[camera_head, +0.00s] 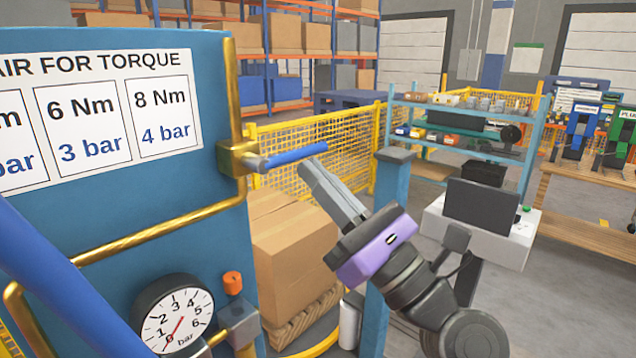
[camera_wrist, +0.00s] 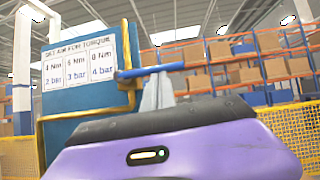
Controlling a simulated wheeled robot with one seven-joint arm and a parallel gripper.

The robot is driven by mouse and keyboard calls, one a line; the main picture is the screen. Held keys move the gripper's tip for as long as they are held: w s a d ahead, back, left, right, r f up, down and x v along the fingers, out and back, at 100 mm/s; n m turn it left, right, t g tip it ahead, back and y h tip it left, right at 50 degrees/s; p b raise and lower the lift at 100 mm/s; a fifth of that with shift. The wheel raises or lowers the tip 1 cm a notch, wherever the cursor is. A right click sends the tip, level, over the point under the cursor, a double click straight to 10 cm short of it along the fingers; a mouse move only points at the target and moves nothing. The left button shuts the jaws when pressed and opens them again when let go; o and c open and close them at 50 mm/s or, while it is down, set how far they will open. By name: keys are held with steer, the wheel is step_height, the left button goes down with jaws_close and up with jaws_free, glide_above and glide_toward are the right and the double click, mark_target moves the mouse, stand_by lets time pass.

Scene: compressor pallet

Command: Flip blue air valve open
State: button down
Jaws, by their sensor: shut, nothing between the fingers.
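The blue air valve handle (camera_head: 296,154) sticks out to the right from a brass valve body (camera_head: 238,158) on the edge of the blue panel, nearly level and tipped slightly up at its outer end. The handle also shows in the wrist view (camera_wrist: 150,70), lying crosswise behind my fingertips. My gripper (camera_head: 308,167) is shut and empty. Its fingertips are just below the outer part of the handle; I cannot tell whether they touch it. In the wrist view my fingers (camera_wrist: 158,84) point up toward the handle.
A pressure gauge (camera_head: 175,318) reads near 0 bar, beside an orange knob (camera_head: 232,283). A brass pipe (camera_head: 150,232) runs along the panel. Cardboard boxes (camera_head: 295,250) stand behind my gripper, with a yellow mesh fence (camera_head: 330,150) beyond. A blue post (camera_head: 392,190) stands to the right.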

steer(key=shift+w+d+r+n+g+y+b, duration=0.15)
steer(key=shift+r+n+g+y+b, duration=0.15)
steer(key=shift+n+g, duration=0.4)
steer(key=s+a+r+n+g+h+p, duration=0.1)
steer(key=r+n+g, duration=0.3)
steer(key=n, duration=0.7)
steer(key=s+a+r+n+g+h+p, duration=0.1)
steer(key=s+r+n+g+p, duration=0.1)
steer(key=r+n+g, duration=0.3)
steer(key=shift+a+n+g+h, duration=0.35)
steer(key=shift+n+g, duration=1.15)
steer(key=shift+n, duration=1.8)
steer(key=shift+s, duration=0.1)
